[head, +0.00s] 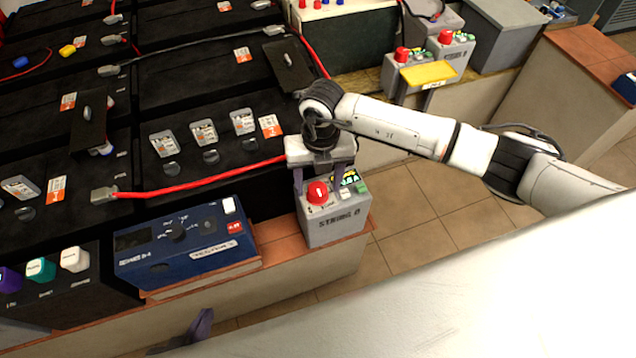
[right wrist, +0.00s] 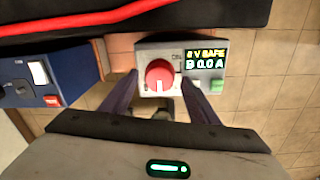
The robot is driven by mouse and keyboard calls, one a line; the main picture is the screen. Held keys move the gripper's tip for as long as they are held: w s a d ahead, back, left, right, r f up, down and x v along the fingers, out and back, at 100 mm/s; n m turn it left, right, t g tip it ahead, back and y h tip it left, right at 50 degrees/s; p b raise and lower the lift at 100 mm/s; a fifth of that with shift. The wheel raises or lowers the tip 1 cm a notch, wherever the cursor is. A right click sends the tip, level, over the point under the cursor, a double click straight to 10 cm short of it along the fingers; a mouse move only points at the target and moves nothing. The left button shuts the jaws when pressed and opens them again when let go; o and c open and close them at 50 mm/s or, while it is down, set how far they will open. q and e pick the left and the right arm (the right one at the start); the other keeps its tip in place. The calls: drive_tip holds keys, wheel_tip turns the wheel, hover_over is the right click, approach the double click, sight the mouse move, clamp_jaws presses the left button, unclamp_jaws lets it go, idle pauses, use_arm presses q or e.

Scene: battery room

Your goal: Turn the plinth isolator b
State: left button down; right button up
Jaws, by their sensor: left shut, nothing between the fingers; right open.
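The isolator is a grey box (head: 335,222) with a red round knob (head: 317,192) on top and a front label that seems to read STRING B. My right gripper (head: 319,178) points down over the box, open. Its fingers stand on either side of the knob, apart from it; their exact height is unclear. My left gripper (head: 201,326) shows only as a dark purple finger at the bottom edge, shut and empty.
A blue device (head: 185,245) stands left of the isolator on the brick-topped ledge. Black batteries (head: 215,110) with a red cable (head: 200,187) lie behind. Similar grey boxes with red knobs (head: 446,37) and a yellow plate (head: 428,73) stand further back. Tiled floor (head: 420,215) is free at right.

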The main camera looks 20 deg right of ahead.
drive_tip(key=shift+f, duration=0.45)
drive_tip(key=c, duration=1)
drive_tip(key=shift+c, duration=0.2)
